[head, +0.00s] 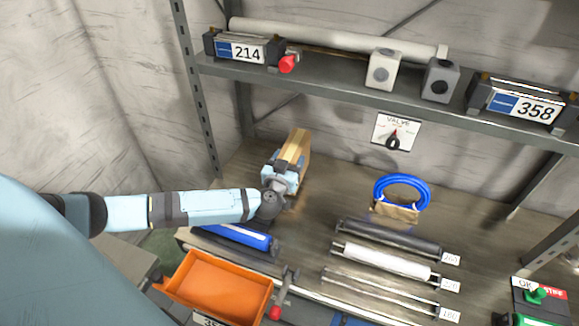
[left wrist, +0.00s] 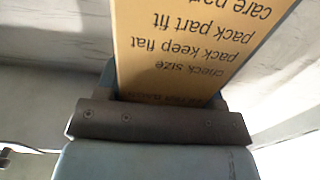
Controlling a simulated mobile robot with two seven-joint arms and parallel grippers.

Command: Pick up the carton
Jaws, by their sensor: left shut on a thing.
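The carton (head: 295,146) is a tan cardboard box at the back left of the workbench in the head view. My left gripper (head: 284,172) is shut on its lower part, and the carton stands up beyond the fingers, slightly tilted in the picture. In the left wrist view the carton (left wrist: 188,45) fills the upper middle, with printed text upside down, such as "check size" and "pack keep flat". The dark gripper part hides its lower end. I cannot tell whether the carton touches the bench. My right gripper is not in view.
A shelf (head: 330,85) with boxes labelled 214 (head: 240,50) and 358 (head: 525,105) runs above the bench. A blue ring (head: 402,178) stands right of the carton. Rollers (head: 385,262) in racks and an orange tray (head: 215,285) lie in front. Bare bench (head: 325,195) separates carton and ring.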

